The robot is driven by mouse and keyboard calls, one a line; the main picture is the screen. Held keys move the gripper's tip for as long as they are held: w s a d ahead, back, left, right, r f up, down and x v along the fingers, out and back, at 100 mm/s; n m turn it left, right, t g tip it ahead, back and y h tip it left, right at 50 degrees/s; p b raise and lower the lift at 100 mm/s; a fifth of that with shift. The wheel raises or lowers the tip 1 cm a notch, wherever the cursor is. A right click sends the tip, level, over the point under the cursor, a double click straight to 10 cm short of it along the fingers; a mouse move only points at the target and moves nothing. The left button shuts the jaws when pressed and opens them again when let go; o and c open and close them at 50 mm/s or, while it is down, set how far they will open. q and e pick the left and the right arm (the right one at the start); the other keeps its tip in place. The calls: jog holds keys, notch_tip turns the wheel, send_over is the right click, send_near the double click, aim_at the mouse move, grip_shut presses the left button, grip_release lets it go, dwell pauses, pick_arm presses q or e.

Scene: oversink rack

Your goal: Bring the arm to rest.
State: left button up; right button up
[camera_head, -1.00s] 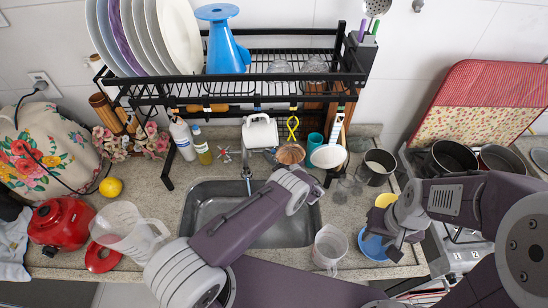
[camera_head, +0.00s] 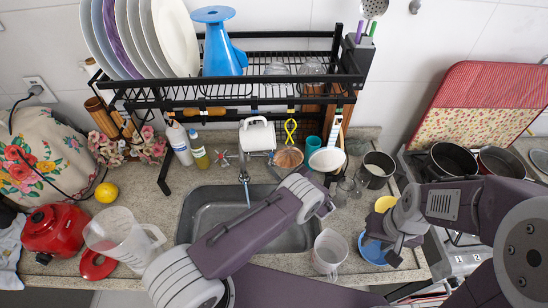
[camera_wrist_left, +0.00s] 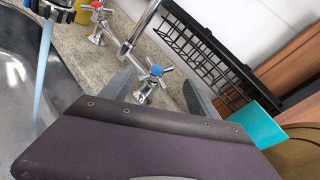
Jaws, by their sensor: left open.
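My left arm (camera_head: 245,235) reaches across the sink (camera_head: 215,202) in the head view, its wrist end above the sink's right side. Its fingers are not clearly seen there. In the left wrist view my left gripper (camera_wrist_left: 160,76) is open, with two grey fingertips apart and nothing held between them. A tap handle with a blue cap (camera_wrist_left: 155,71) shows beyond the gap. My right gripper (camera_head: 378,247) is over the blue bowl (camera_head: 372,246) at the right of the counter. Its fingers are too hard to make out, so its opening cannot be told.
A black rack (camera_head: 270,80) with plates and a blue jug stands behind the sink. A clear measuring cup (camera_head: 330,252) stands close to my left arm. A saucepan (camera_head: 377,169) and the stove (camera_head: 455,235) are at the right. A larger clear jug (camera_head: 120,235) is at the left.

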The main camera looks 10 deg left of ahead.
pick_arm(q)
jog(key=v, duration=0.3)
jog(key=shift+s+d+b, duration=0.2)
jog(key=shift+b, duration=0.1)
